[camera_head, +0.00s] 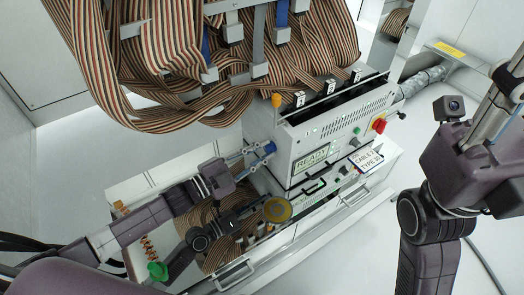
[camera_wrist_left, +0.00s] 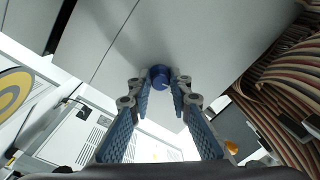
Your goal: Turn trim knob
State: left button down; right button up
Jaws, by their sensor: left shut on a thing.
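The trim knob (camera_head: 269,148) is a small blue round knob on the left side of the white test handler (camera_head: 300,135). My left gripper (camera_head: 259,152) reaches it from the left. In the left wrist view the knob (camera_wrist_left: 160,74) stands out from a plain pale panel, between the blue ribbed fingertips of my left gripper (camera_wrist_left: 160,86). The fingers are shut on it, one on each side. The knob's turn angle cannot be read. My right arm (camera_head: 445,165) stands at the right, away from the machine; its fingers cannot be made out.
Striped ribbon cables (camera_head: 140,60) hang above and behind the machine. The front has a red knob (camera_head: 379,125), a READY display (camera_head: 311,159) and a CABLE TYPE label (camera_head: 367,159). A yellow-grey disc (camera_head: 277,210) is below my left gripper. Open floor lies front right.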

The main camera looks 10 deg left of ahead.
pick_arm(q)
jog(key=c, duration=1.8)
grip_release()
jog(key=shift+o, duration=0.2)
jog(key=shift+s+a, duration=0.1)
jog(key=shift+s, duration=0.05)
jog(key=v, duration=1.1)
jog(key=shift+s+a, duration=0.25)
jog(key=shift+s, duration=0.05)
